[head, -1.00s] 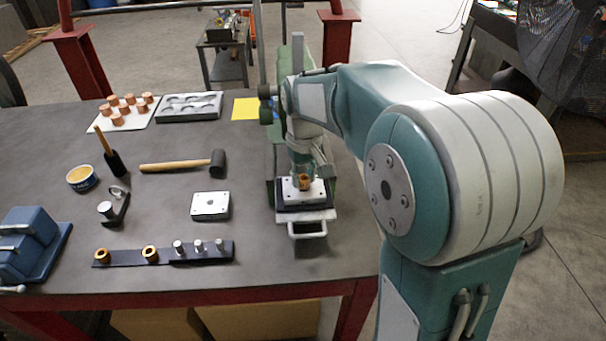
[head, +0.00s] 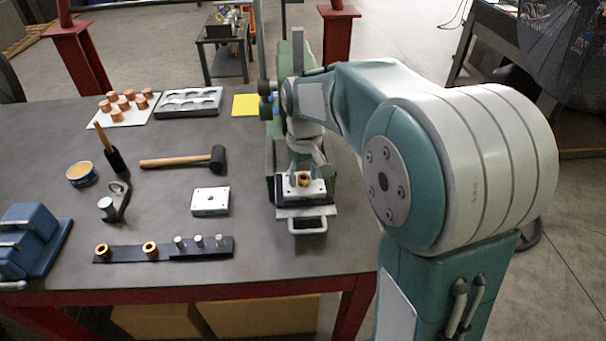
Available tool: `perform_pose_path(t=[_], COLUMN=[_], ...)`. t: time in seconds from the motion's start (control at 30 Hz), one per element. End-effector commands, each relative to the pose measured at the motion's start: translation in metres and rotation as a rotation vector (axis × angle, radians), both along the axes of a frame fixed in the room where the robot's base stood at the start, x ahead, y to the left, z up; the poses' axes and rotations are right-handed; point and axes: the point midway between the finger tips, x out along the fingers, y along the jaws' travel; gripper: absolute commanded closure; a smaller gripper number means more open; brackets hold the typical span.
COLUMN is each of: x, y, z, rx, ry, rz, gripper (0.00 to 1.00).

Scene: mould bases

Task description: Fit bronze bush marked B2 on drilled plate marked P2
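A bronze bush (head: 304,180) stands upright on a pale drilled plate (head: 290,190) at the press on the right side of the table. How deep it sits in the plate's hole I cannot tell. My gripper (head: 305,169) is right above and around the top of this bush, pointing down. Its fingers are small and partly hidden, so whether they touch the bush is unclear. A second drilled plate (head: 210,201) lies flat on the table to the left. Two more bronze bushes (head: 102,250) (head: 150,249) stand on a dark strip. No B2 or P2 marking is readable.
The dark strip (head: 215,250) also carries several silver pins. The table's front right is clear.

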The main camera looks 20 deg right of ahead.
Motion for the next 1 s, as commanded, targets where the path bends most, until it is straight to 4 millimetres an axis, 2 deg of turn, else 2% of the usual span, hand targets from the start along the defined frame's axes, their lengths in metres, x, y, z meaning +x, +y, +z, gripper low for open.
perform_pose_path(t=[0.37,0.47,0.57,0.8,1.0], x=[0.000,0.001,0.001,0.002,0.002], y=[0.000,0.000,0.000,0.000,0.000], z=[0.000,0.006,0.020,0.071,0.105], rx=[0.000,0.000,0.000,0.000,-0.001], ry=[0.000,-0.002,-0.005,-0.004,-0.001], rz=[0.000,0.000,0.000,0.000,0.000], gripper=[0.24,0.24,0.24,0.24,0.24])
